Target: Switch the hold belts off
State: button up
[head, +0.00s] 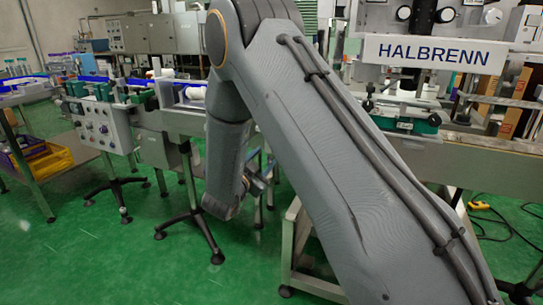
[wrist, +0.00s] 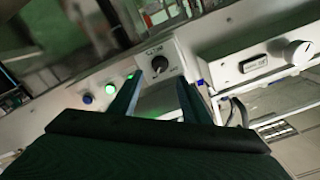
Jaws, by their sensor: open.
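In the wrist view my gripper (wrist: 158,82) is open, with its two dark fingers pointing up at a grey control panel. A black rotary selector knob (wrist: 160,65) with a small label above it shows just beyond the gap between the fingertips. The fingers are apart and nothing is held; I cannot tell whether they reach around the knob. Left of it are a lit green button (wrist: 110,89) and a blue button (wrist: 87,99). The labels are too small to read, so I cannot tell which control is for the hold belts.
A round pale knob (wrist: 299,53) and a black-framed plate (wrist: 253,64) sit on the panel's right. In the head view, a control box (head: 103,128) stands at left, a HALBRENN sign (head: 426,52) at right. A yellow bin (head: 35,160) is far left. Green floor is open in front.

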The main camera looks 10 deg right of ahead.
jog(key=x, duration=0.7)
jog(key=shift+w+d, duration=0.2)
jog(key=c, duration=1)
